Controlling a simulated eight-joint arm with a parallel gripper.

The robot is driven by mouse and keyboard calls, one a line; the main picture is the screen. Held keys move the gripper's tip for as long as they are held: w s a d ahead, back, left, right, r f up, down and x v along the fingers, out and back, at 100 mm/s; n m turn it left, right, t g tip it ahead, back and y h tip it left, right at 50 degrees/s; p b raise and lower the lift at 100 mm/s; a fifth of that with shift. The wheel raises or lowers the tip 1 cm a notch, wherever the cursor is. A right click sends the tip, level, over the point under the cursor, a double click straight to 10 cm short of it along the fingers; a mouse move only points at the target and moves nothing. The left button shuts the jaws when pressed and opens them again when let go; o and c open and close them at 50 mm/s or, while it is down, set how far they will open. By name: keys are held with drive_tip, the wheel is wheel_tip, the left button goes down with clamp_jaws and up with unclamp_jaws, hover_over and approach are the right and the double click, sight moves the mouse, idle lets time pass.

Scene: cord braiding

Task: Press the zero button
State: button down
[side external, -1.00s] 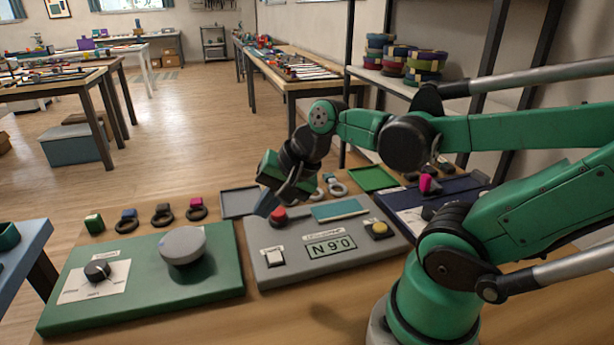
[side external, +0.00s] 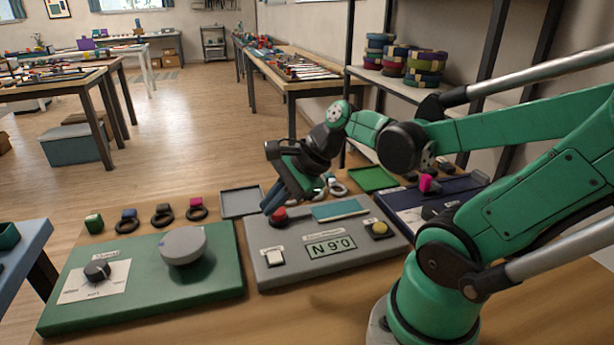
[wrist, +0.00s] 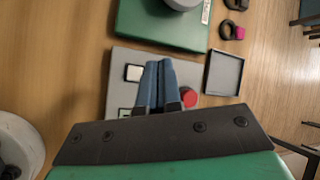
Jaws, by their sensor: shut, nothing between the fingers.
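The small labels are too small to read, so I cannot tell which button is zero. My gripper (side external: 267,211) is shut and empty, its blue fingers pointing down-left, with the tips beside the red button in the side view. In the wrist view the fingers (wrist: 159,64) lie over the panel, between the white button (wrist: 133,73) and the red button (wrist: 189,97). Contact is not clear.
A green board (side external: 120,295) with a grey disc (side external: 183,246) and a black knob (side external: 97,270) is to the left. A grey tray (side external: 241,202) and a green tray (side external: 373,179) stand behind the panel. A dark blue panel (side external: 425,218) is to the right.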

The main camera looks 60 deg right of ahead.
sight(278, 256)
drive_tip(key=shift+f, duration=3.8)
drive_tip(key=shift+r, duration=0.1)
drive_tip(key=shift+r, duration=2.4)
drive_tip(key=n, duration=0.3)
drive_tip(key=a+n, duration=0.1)
drive_tip(key=n, duration=0.1)
drive_tip(key=shift+r+h, duration=0.25)
drive_tip(key=shift+h, duration=0.15)
drive_tip(key=a+r+n, duration=0.1)
drive_tip(key=n, duration=0.4)
drive_tip(key=a+r+n+h, duration=0.1)
drive_tip(key=n, duration=0.5)
drive_tip(key=a+r+n+h, duration=0.1)
drive_tip(key=n, duration=0.5)
drive_tip(key=shift+w+r, duration=0.25)
drive_tip(key=shift+r, duration=0.05)
